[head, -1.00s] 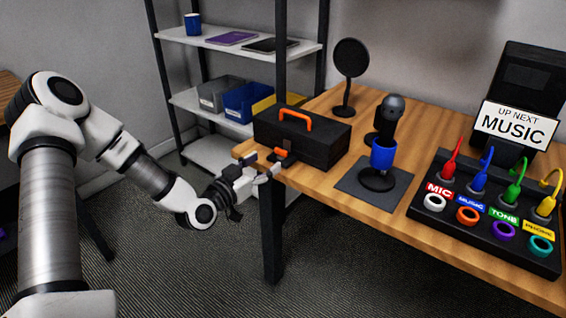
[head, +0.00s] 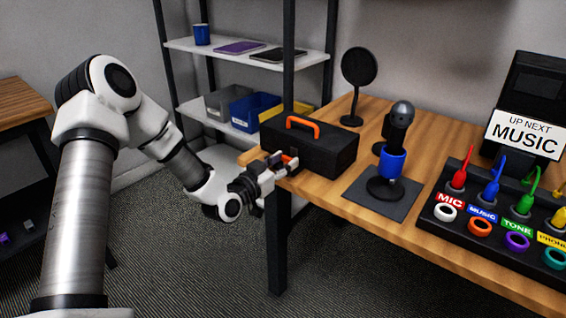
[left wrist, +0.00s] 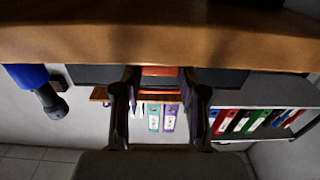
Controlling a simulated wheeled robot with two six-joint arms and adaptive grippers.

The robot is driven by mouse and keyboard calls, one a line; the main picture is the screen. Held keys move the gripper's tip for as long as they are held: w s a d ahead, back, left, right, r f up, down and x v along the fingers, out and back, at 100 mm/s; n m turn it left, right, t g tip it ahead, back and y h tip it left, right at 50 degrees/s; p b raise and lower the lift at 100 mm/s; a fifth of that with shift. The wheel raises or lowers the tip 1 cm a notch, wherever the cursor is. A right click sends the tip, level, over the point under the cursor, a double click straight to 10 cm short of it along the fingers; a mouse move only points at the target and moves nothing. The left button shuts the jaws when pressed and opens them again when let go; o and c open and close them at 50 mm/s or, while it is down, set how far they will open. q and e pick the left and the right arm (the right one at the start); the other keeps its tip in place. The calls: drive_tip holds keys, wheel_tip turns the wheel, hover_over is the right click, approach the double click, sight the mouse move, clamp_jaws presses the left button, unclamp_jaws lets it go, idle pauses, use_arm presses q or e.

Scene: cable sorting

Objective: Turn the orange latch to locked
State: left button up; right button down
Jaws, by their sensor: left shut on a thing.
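The black toolbox (head: 330,152) stands at the near left corner of the wooden table, with an orange handle (head: 303,123) on its lid. Its orange latch (head: 289,159) is on the front face, partly hidden by my left gripper (head: 284,167). In the left wrist view the latch (left wrist: 160,71) shows as an orange strip between the two fingers of my left gripper (left wrist: 160,84), which is shut on it. The latch's exact angle is hard to tell behind the fingers. My right gripper is not in view.
A blue-banded microphone (head: 393,155) stands on a dark mat (head: 408,204) right of the toolbox. A round black pop filter (head: 358,68) is behind. A panel of coloured cables (head: 437,209) is at the right. A shelf (head: 320,60) stands behind the table.

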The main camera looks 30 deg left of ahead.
use_arm(q)
drive_tip(key=shift+d+y, duration=0.1)
drive_tip(key=shift+y, duration=0.2)
drive_tip(key=shift+d+f+n+y+b, duration=0.1)
drive_tip(key=shift+n+y+b, duration=0.35)
drive_tip(key=shift+n+y, duration=0.15)
drive_tip(key=n+y, duration=0.1)
drive_tip(key=n+y+b, duration=0.1)
drive_tip(key=y, duration=0.1)
drive_tip(key=shift+d, duration=0.25)
drive_tip(key=n+g+y, duration=0.1)
drive_tip(key=y, duration=0.1)
drive_tip(key=shift+w+d+y, duration=0.1)
drive_tip(key=shift+y, duration=0.2)
drive_tip(key=shift+d+n+g+y, duration=0.1)
drive_tip(key=shift+n+g+y, duration=0.8)
drive_tip(key=shift+n+y, duration=0.7)
drive_tip(key=o, duration=1.1)
drive_tip(key=shift+o, duration=0.2)
